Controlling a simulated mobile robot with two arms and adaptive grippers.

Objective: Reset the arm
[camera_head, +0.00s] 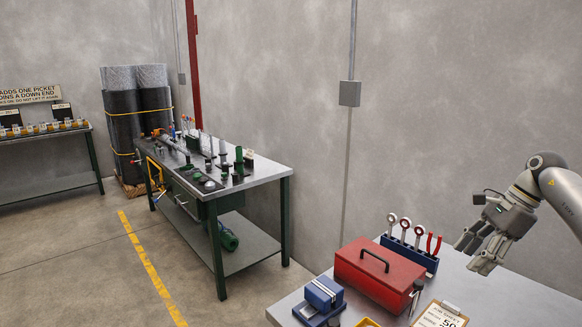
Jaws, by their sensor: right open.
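My right gripper (478,252) is at the right of the head view, at the end of my grey arm. It hangs above the grey table (510,290) with its fingers spread and nothing between them. It is to the right of the red toolbox and the tool rack, apart from both. My left gripper is not in view.
On the near table are a red toolbox (376,272), a blue rack (408,254) of tools, a blue vise-like block (323,294) and a clipboard (440,315). A green-legged workbench (262,172) with tools stands further back. The floor (90,250) at left is clear.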

